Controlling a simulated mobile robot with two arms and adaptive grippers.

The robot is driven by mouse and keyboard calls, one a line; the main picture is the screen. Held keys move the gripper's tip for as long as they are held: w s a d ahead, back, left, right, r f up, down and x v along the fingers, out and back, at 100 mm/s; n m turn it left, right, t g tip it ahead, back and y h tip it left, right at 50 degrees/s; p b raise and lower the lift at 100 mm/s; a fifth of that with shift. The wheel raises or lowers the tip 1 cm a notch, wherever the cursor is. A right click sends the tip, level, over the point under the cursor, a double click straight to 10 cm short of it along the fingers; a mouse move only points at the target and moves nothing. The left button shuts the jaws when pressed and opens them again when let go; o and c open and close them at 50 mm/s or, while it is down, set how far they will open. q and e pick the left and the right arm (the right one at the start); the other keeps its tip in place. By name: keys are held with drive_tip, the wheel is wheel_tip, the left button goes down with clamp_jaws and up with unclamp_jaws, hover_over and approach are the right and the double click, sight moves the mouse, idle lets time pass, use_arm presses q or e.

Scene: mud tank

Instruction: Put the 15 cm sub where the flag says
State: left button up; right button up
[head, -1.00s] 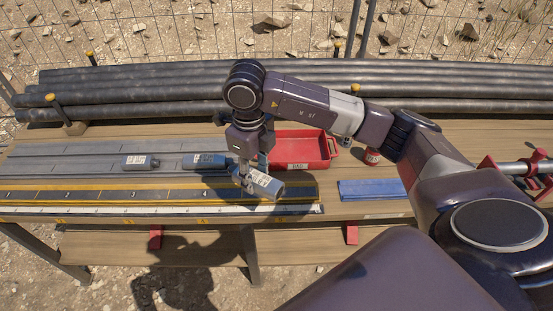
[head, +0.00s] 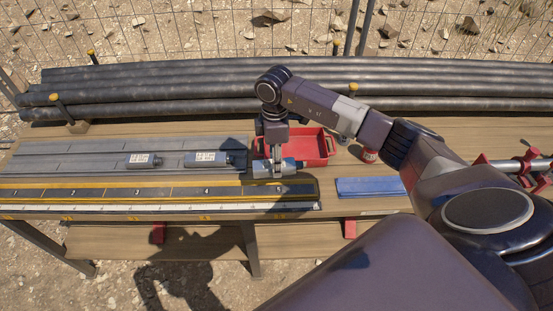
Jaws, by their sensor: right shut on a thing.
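My right gripper (head: 277,165) is shut on a grey cylindrical sub (head: 262,170), which lies about level across the picture. The sub overlaps the front left corner of the red tray (head: 329,147); I cannot tell its height. The fingers hide its middle. Two more grey subs with white labels lie on the grey channelled rack: a shorter one (head: 140,160) at left and a longer one (head: 206,158) to its right. The label print is too small to read, so I cannot tell which sub is 15 cm. I cannot make out a flag. My left gripper is not in view.
A yellow-edged dark strip (head: 130,192) and a white ruler (head: 130,208) run along the bench front. A blue cloth (head: 370,187) lies right of them. A red can (head: 369,155) stands right of the tray. Dark pipes (head: 180,88) lie behind.

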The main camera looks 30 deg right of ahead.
drive_tip(key=shift+d+f+m, duration=0.15)
drive_tip(key=shift+d+m, duration=0.05)
drive_tip(key=shift+m, duration=0.4)
wheel_tip(320, 180, down, 6)
drive_tip(key=b, duration=0.5)
drive_tip(key=shift+f+b, duration=0.25)
drive_tip(key=shift+b, duration=0.15)
drive_tip(key=shift+f+b, duration=0.45)
drive_tip(key=shift+f, duration=0.5)
drive_tip(key=shift+f, duration=0.5)
drive_tip(key=o, duration=1.8)
